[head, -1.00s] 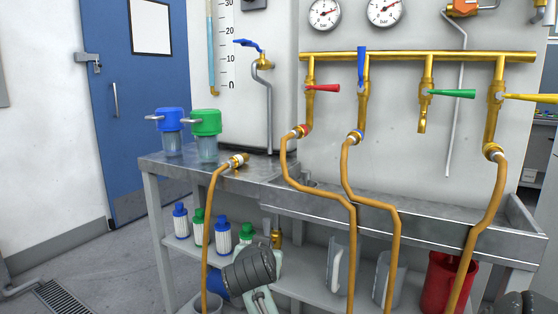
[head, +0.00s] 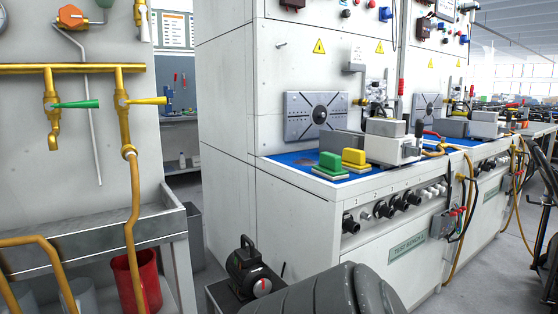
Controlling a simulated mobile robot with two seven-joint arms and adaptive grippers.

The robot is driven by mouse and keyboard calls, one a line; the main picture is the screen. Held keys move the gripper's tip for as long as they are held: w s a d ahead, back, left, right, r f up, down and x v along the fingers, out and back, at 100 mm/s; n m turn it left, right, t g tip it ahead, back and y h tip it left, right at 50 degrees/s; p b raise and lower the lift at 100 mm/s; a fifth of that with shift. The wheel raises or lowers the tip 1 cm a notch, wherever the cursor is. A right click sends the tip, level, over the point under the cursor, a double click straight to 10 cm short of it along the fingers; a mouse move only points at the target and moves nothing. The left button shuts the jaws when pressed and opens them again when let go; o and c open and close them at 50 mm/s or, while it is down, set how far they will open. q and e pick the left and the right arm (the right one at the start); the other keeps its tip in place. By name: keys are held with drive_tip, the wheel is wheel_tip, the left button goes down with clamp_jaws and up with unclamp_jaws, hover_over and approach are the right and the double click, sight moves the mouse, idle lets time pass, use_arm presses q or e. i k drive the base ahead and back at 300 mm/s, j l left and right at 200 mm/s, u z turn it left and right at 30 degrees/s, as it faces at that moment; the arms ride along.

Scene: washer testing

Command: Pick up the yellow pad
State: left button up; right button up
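The yellow pad (head: 354,159) is a small yellow block on a pale base. It rests on the blue top (head: 300,160) of the test bench, near its left front corner. A similar green pad (head: 331,163) sits just left of it and nearer the front edge. Both stand in front of a grey square plate on the bench's back panel. A dark grey ribbed part of my own arm shows at the bottom middle, well below and in front of the bench top. Neither gripper's fingers show, and nothing of mine touches the pad.
Grey machine blocks (head: 394,143) stand right of the yellow pad. Knobs (head: 385,206) line the bench front. A black device with a handle (head: 247,270) sits low by the bench's left side. A metal sink (head: 100,240), hose and red bucket (head: 137,282) are left.

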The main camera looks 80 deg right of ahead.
sight(353, 160)
drive_tip(key=z, duration=1.9)
drive_tip(key=i+z, duration=0.1)
drive_tip(key=z, duration=0.35)
drive_tip(key=i+j+z, duration=0.1)
drive_tip(key=z, duration=0.35)
drive_tip(key=i+j+z, duration=0.1)
drive_tip(key=z, duration=0.35)
drive_tip(key=i+j, duration=0.1)
drive_tip(key=j, duration=0.1)
